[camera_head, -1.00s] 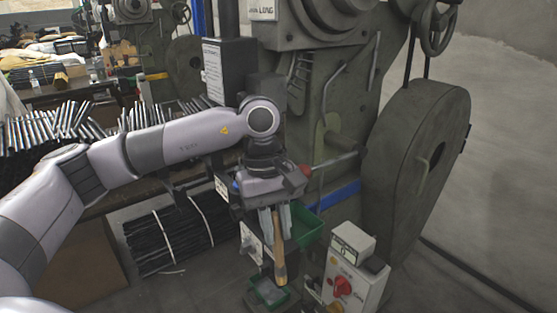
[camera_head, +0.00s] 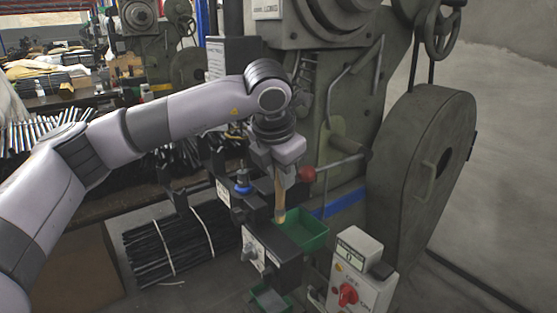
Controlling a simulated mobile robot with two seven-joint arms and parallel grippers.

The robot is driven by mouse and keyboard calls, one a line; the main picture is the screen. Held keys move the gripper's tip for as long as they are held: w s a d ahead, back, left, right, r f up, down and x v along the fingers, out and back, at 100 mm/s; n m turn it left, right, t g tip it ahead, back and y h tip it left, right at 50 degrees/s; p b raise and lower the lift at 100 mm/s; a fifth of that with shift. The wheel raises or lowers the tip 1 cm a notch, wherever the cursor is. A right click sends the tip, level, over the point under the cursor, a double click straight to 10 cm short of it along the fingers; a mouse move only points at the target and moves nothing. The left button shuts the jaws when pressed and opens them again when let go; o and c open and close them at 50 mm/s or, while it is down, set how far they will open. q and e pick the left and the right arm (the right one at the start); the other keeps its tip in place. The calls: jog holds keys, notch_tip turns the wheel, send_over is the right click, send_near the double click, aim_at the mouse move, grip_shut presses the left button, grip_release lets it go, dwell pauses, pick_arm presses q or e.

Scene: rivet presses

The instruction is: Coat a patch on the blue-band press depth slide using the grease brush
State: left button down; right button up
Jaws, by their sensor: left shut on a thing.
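My left gripper (camera_head: 279,176) points down in front of the press and is shut on the grease brush (camera_head: 280,205), a wooden-handled tool hanging below the fingers. The brush's lower end is close to the black block on the press front; I cannot tell whether it touches. The blue-band press (camera_head: 345,170) is a big grey-green machine with a blue stripe (camera_head: 343,204) low on its body. My arm and gripper hide part of its front, and I cannot make out the depth slide for sure. My right gripper is not in view.
A green bin (camera_head: 308,226) sits just right of the brush. A red-knobbed lever (camera_head: 308,174) sticks out beside the gripper. A control box (camera_head: 352,285) with a red switch stands below right. Bundled dark rods (camera_head: 190,240) lie at lower left.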

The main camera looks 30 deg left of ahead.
pick_arm(q)
jog(key=n, duration=0.2)
jog(key=w+a+r+n+y, duration=0.1)
jog(key=n+y+b, duration=0.1)
jog(key=n, duration=0.1)
jog(key=shift+w+a+r+n+g, duration=0.2)
jog(key=shift+w+r+n+g, duration=0.1)
jog(key=shift+w+r, duration=0.1)
jog(key=shift+w+a+r+n+g+y, duration=0.2)
jog(key=shift+a+n+g+y, duration=0.25)
jog(key=shift+n, duration=0.35)
notch_tip(320, 180, down, 4)
jog(key=b, duration=0.3)
jog(key=shift+d+f, duration=0.1)
jog(key=shift+f, duration=0.1)
jog(key=shift+f+b, duration=0.3)
jog(key=shift+f, duration=0.5)
jog(key=shift+f+b, duration=0.75)
jog(key=shift+b, duration=0.1)
jog(key=shift+d, duration=0.1)
